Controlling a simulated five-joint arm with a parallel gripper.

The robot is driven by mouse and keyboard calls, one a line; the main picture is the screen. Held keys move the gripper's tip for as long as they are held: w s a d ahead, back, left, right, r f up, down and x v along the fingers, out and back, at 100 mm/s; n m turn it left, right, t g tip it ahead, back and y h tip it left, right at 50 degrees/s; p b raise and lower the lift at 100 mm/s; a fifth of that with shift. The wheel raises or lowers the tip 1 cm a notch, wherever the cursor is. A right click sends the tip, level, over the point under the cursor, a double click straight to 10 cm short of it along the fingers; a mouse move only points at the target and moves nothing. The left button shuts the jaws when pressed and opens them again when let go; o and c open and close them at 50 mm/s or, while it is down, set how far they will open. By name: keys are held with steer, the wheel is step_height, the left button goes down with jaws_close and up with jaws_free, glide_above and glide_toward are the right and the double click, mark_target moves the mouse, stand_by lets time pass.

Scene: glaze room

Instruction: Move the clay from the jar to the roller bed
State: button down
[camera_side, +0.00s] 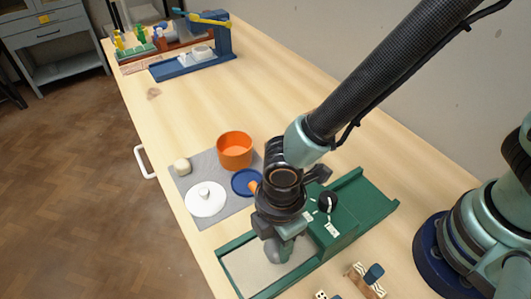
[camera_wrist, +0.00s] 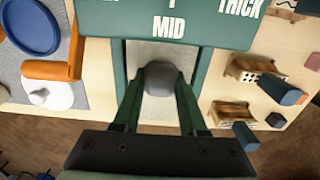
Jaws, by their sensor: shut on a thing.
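My gripper (camera_side: 283,248) is over the front part of the roller bed (camera_side: 240,268), a pale strip between green rails. In the wrist view its fingers are shut on a rounded dark grey lump, the clay (camera_wrist: 160,78), over the pale bed (camera_wrist: 148,50). I cannot tell whether the clay touches the bed. The green roller housing (camera_side: 335,222) is just beyond the gripper; its face reads MID and THICK in the wrist view (camera_wrist: 168,20). An open orange pot (camera_side: 235,151), which seems to be the jar, stands on the grey mat; its bottom is hidden.
The grey mat (camera_side: 205,165) also carries a white lid (camera_side: 205,200), a blue disc (camera_side: 244,182) and a cream ball (camera_side: 182,166). Small wooden pieces (camera_side: 366,282) lie right of the roller. A blue stand (camera_side: 190,64) is far back. The table between is clear.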

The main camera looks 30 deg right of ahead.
mark_target(277, 248)
steer(key=shift+c, duration=2.3)
jaws_free()
steer(key=shift+f, duration=0.1)
step_height(277, 248, up, 12)
steer(key=w+d+r+m+t, duration=0.1)
steer(key=w+d+r+m, duration=0.15)
steer(key=d, duration=0.25)
steer(key=w+d+r+m+t+y, duration=0.1)
steer(key=w+d+r+m, duration=0.15)
steer(key=d+m, duration=0.2)
steer(key=w+d+r+m+t, duration=0.1)
steer(key=w+d+r+m, duration=0.15)
steer(key=d, duration=0.25)
steer(key=d+r+m+t+h, duration=0.1)
steer(key=d+r+m+t, duration=0.1)
steer(key=d+m, duration=0.6)
steer(key=d+r, duration=0.1)
steer(key=d, duration=0.5)
steer(key=shift+d+t, duration=0.15)
steer(key=shift+t, duration=0.15)
steer(key=shift+m, duration=0.25)
